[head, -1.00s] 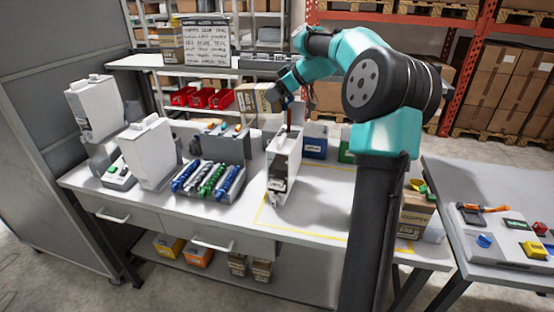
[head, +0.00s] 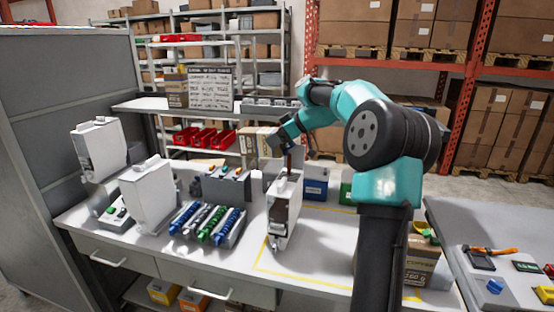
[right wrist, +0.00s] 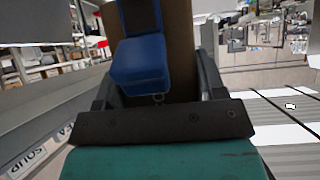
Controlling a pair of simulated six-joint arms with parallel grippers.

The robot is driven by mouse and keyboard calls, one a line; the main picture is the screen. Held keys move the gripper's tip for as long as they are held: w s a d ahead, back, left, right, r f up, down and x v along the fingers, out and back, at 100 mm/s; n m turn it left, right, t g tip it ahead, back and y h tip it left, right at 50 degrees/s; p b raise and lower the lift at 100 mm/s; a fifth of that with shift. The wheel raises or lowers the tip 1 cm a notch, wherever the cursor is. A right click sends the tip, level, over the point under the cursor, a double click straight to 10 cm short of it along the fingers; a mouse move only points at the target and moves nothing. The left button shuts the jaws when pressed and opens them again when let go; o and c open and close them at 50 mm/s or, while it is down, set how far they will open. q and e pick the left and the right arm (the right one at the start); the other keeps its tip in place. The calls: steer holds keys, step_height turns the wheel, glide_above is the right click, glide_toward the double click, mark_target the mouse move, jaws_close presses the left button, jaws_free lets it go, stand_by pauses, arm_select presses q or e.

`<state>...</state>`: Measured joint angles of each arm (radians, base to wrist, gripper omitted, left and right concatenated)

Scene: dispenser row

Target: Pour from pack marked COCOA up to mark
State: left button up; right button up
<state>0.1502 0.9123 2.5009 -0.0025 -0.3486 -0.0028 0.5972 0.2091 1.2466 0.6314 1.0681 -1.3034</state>
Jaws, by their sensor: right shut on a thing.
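My right gripper (head: 290,152) is above a white dispenser (head: 291,232) and shut on a thin brown thing (head: 290,162), seemingly a pack, at the dispenser's top. In the right wrist view this brown thing (right wrist: 182,45) stands between the fingers, with a blue block (right wrist: 140,65) before it. I cannot read the held thing's marking or tell whether anything flows. The dispenser's side shows a dark brown area; its fill mark is too small to make out. My left gripper is out of view.
Two more white dispensers (head: 148,196) (head: 99,150) stand left. A rack of blue and green tubes (head: 208,222) sits between. A blue box (head: 315,187) is behind the dispenser, and a labelled carton (head: 421,266) is right of my arm. A yellow outline (head: 300,280) marks mostly clear bench.

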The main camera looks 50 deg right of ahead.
steer(key=shift+s+d+f+t+y, duration=0.2)
steer(key=shift+s+f+t+y, duration=0.25)
steer(key=shift+t, duration=0.45)
stand_by(3.7)
steer(key=shift+s+d+t+y, duration=0.1)
steer(key=shift+s+t+y, duration=0.25)
steer(key=shift+t, duration=0.45)
stand_by(2.6)
